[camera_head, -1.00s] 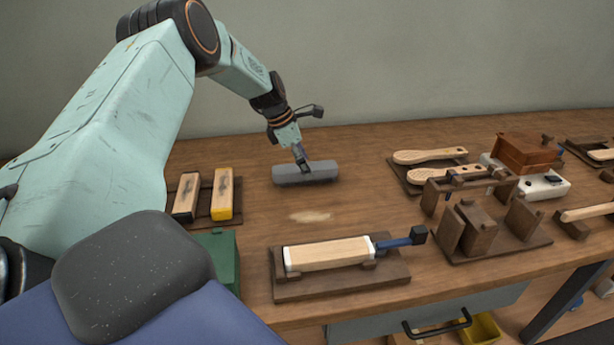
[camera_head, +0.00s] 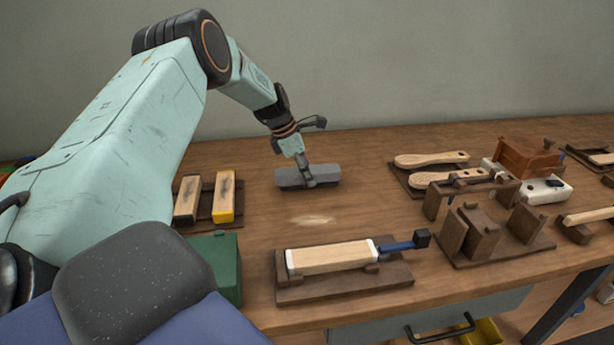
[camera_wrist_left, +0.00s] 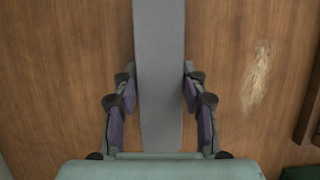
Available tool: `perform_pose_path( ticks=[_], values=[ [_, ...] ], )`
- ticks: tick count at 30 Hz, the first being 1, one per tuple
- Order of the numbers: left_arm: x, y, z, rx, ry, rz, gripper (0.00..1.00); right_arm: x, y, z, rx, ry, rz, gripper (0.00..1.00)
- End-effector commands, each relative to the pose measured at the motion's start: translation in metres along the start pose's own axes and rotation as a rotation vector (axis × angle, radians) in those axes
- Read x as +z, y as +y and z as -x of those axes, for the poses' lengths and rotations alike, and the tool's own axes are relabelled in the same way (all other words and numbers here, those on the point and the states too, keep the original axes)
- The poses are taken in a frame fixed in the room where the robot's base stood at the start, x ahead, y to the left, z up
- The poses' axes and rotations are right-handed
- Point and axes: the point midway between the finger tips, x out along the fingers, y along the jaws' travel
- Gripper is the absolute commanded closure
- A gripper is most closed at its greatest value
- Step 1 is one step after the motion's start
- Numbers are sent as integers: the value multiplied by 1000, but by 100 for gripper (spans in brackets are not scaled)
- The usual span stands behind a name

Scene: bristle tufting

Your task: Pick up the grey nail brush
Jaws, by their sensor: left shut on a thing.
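The grey nail brush (camera_head: 326,174) is a long flat grey block lying on the wooden bench towards the back. My left gripper (camera_head: 309,182) reaches down onto it and is shut on it, with one finger on each long side. In the left wrist view the brush (camera_wrist_left: 160,60) runs lengthwise between the fingers of the gripper (camera_wrist_left: 160,98). I cannot tell any gap between the brush and the bench. The underside of the brush is hidden. My right gripper is not in view.
Two wooden blocks on a dark rack (camera_head: 238,213) stand to the left, with a green box (camera_head: 222,262) in front. A wooden-bodied brush on a holder (camera_head: 290,293) lies at the front. Wooden handles (camera_head: 432,158) and dark fixtures (camera_head: 470,232) fill the right. The bench between has a pale scuff.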

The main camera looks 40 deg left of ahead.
Motion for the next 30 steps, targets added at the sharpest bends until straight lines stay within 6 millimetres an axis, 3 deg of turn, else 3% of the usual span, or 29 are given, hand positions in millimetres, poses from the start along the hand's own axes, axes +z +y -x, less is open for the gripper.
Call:
perform_pose_path(
  ticks=[6, 14, 30],
  values=[
    [1, 0, 1, 1, -1, 0, 96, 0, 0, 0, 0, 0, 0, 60],
    [2, 1, 4, 2, -2, 0, 96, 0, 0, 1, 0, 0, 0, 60],
    [36, 0, 85, 1, -3, 0, 96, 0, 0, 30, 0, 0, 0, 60]
  ],
)
